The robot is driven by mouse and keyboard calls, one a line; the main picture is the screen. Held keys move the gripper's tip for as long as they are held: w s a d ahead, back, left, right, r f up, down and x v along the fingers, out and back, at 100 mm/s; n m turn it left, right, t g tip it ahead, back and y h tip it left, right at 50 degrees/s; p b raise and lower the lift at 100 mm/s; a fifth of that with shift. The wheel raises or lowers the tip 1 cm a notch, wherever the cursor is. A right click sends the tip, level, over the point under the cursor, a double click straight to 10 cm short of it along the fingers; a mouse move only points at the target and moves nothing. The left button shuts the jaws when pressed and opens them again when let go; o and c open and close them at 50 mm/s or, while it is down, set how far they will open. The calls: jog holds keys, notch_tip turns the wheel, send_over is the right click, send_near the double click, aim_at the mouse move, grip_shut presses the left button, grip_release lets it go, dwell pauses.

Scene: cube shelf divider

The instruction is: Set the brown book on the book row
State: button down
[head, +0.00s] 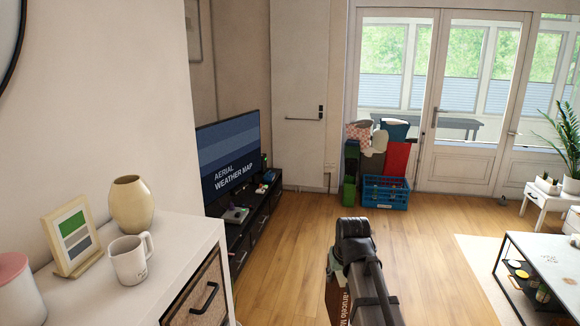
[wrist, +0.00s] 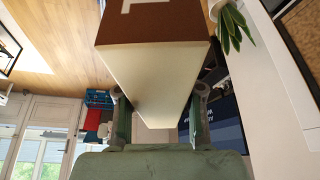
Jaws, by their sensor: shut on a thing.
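The brown book (head: 338,304) shows at the bottom of the head view, partly hidden behind my arm, with pale lettering on its cover. In the wrist view the brown book (wrist: 150,28) fills the upper middle, its brown side at the top and its cream page block facing the camera. My gripper (wrist: 160,103) is shut on it, with one finger on each side of the page block. The book is held in the air, clear of the floor. I see no book row in either view.
A white cabinet (head: 130,293) at the left bears a mug (head: 129,262), a beige vase (head: 131,203), a picture frame (head: 71,238) and a pink-lidded jar (head: 13,290). A TV (head: 228,158) stands beyond. A low table (head: 550,262) is at the right. Wooden floor lies open between.

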jog(key=shift+m, duration=0.6)
jog(key=s+d+f, duration=0.2)
jog(key=s+d, duration=0.1)
jog(key=shift+d+f, duration=0.1)
jog(key=shift+f, duration=0.1)
